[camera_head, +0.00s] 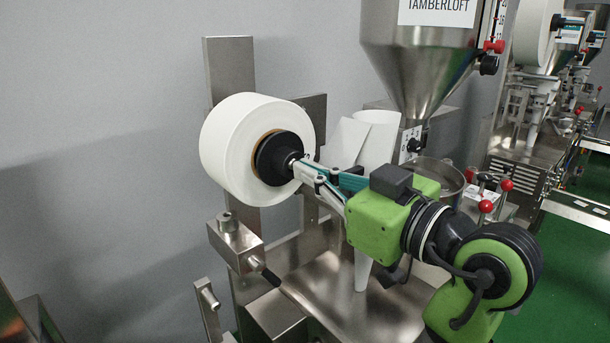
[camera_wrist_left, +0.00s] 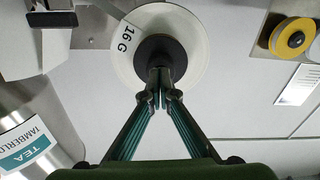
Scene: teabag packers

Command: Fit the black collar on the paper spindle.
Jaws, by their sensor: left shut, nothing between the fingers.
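The white paper roll (camera_head: 222,150) hangs on its spindle, with a brown core ring around the middle. The black collar (camera_head: 268,158) sits at the roll's centre, around the spindle, whose metal end (camera_head: 292,160) shows just in front of it. How tightly the collar meets the core cannot be told. My left gripper (camera_head: 301,169) is shut and empty, its fingertips at the spindle end, close in front of the collar. In the left wrist view the collar (camera_wrist_left: 173,48) shows dark beyond the shut fingertips (camera_wrist_left: 160,82), which hide part of it. My right gripper is not in view.
A steel hopper (camera_head: 415,60) stands behind my left arm. A steel block with a black handle (camera_head: 236,245) lies below the roll. A yellow roll (camera_wrist_left: 292,38) shows in the left wrist view.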

